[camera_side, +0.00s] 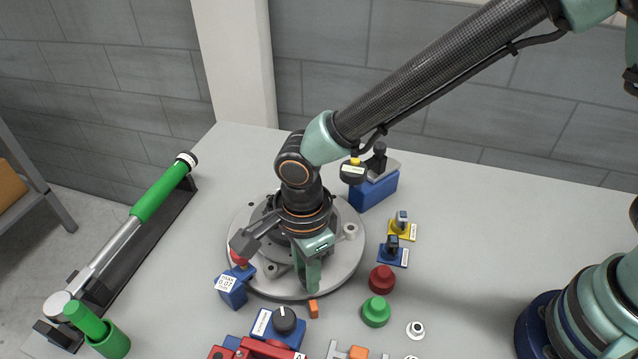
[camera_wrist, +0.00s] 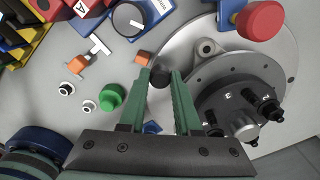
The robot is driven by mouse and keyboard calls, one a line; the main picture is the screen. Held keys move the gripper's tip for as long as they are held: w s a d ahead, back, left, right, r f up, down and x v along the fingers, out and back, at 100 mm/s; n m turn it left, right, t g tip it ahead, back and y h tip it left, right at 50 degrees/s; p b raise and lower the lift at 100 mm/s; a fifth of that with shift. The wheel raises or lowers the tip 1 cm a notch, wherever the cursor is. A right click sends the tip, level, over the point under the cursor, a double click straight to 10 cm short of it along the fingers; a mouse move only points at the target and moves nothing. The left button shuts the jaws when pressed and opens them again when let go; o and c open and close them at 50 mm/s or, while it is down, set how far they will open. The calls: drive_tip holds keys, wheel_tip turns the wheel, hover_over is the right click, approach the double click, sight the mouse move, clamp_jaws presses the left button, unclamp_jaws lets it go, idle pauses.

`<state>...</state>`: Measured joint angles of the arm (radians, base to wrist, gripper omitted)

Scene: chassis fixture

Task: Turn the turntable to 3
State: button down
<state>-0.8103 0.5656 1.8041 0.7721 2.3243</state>
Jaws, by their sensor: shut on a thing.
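The turntable is a grey round disc (camera_side: 343,270) with a raised dark hub, under my arm in the side view. In the wrist view its rim (camera_wrist: 196,27) and hub (camera_wrist: 225,75) show, with a few black pegs and white number labels on the hub; one reads 3. My gripper (camera_side: 309,290) is low over the front part of the disc. In the wrist view my gripper (camera_wrist: 162,76) is shut on a dark round knob (camera_wrist: 160,77) between its green fingertips. A small orange block (camera_side: 313,308) lies just outside the rim, also in the wrist view (camera_wrist: 143,57).
A blue block with a red button (camera_side: 232,288) stands at the disc's left edge. A black dial on a blue box (camera_side: 283,321) is in front. Red (camera_side: 382,279) and green (camera_side: 376,311) knobs stand right. A green-handled torque wrench (camera_side: 160,190) lies far left.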

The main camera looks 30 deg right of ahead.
drive_tip(key=shift+a+m, duration=0.3)
drive_tip(key=shift+w, duration=0.1)
drive_tip(key=c, duration=0.9)
unclamp_jaws()
wheel_tip(320, 180, up, 12)
